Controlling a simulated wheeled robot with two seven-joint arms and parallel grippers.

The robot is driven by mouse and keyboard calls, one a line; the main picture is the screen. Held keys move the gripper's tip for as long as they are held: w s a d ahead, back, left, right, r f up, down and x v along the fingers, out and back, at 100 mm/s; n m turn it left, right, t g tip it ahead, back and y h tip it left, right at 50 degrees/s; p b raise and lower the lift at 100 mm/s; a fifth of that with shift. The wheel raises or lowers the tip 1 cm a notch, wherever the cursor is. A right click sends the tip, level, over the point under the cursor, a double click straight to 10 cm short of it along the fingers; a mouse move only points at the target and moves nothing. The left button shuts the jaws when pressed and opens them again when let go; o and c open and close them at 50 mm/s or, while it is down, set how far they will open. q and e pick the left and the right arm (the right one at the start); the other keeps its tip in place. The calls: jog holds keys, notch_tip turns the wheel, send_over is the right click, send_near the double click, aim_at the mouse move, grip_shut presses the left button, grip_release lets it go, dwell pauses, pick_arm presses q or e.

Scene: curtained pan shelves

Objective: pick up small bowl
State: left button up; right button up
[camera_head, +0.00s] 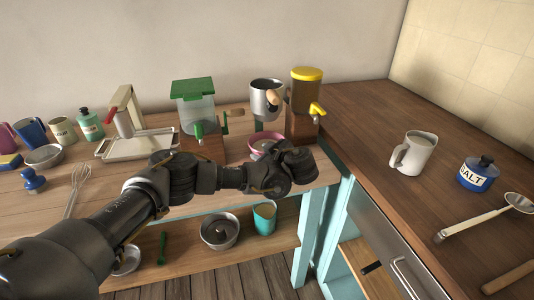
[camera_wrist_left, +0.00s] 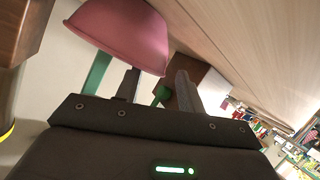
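A small pink bowl (camera_head: 262,139) sits on the wooden counter below the metal pitcher, partly hidden by my left arm. In the left wrist view the pink bowl (camera_wrist_left: 125,35) fills the upper left, tilted in the picture, close to one finger. My left gripper (camera_wrist_left: 158,88) has its two fingers apart with a gap between them, and nothing is clearly held. Whether a finger touches the bowl I cannot tell. In the head view my left wrist end (camera_head: 298,166) is at the bowl's right front, and its fingers are hidden. My right gripper is not in view.
A yellow-lidded dispenser (camera_head: 305,92), a metal pitcher (camera_head: 265,97) and a green-topped dispenser (camera_head: 194,108) stand close behind. A metal bowl (camera_head: 45,156) is at the far left. The lower shelf holds a pan (camera_head: 218,231) and teal cup (camera_head: 264,218). The right counter has a white mug (camera_head: 415,154).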

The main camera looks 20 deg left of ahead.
pick_arm(q)
jog(key=shift+x, duration=1.45)
jog(key=shift+r, duration=0.15)
jog(key=shift+c, duration=0.5)
jog(key=shift+s, duration=0.1)
grip_shut()
